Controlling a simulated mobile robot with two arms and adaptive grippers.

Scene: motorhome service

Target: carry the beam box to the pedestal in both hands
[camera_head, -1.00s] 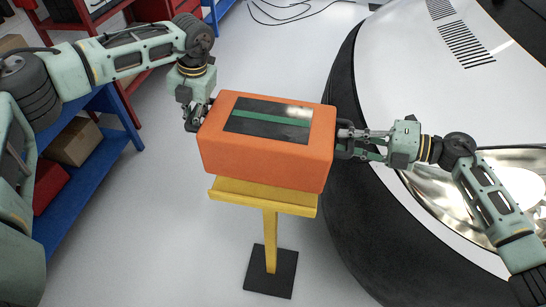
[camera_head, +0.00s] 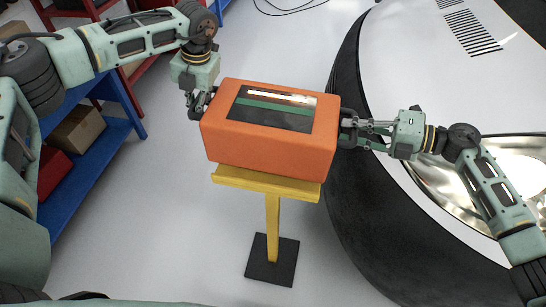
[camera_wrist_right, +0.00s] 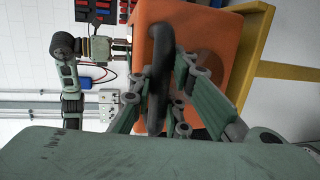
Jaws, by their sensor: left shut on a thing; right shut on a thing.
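The beam box (camera_head: 225,145) is orange with a dark top panel crossed by a green stripe. My left gripper (camera_head: 200,108) is shut on its left end, and my right gripper (camera_head: 350,130) is shut on its right end. The yellow pedestal (camera_head: 272,215) stands on a dark square base, its top plate just below the box in the head view. Whether the box touches the plate cannot be told. In the right wrist view, my right gripper (camera_wrist_right: 165,85) closes around a dark handle on the box's orange end (camera_wrist_right: 215,60).
A motorhome front with a dark bumper (camera_head: 370,240) and headlight (camera_head: 440,185) is close on the right. A blue shelf (camera_head: 105,155) with a cardboard box (camera_head: 78,132) and a red bin (camera_head: 52,170) stands at left. Grey floor is clear between shelf and pedestal.

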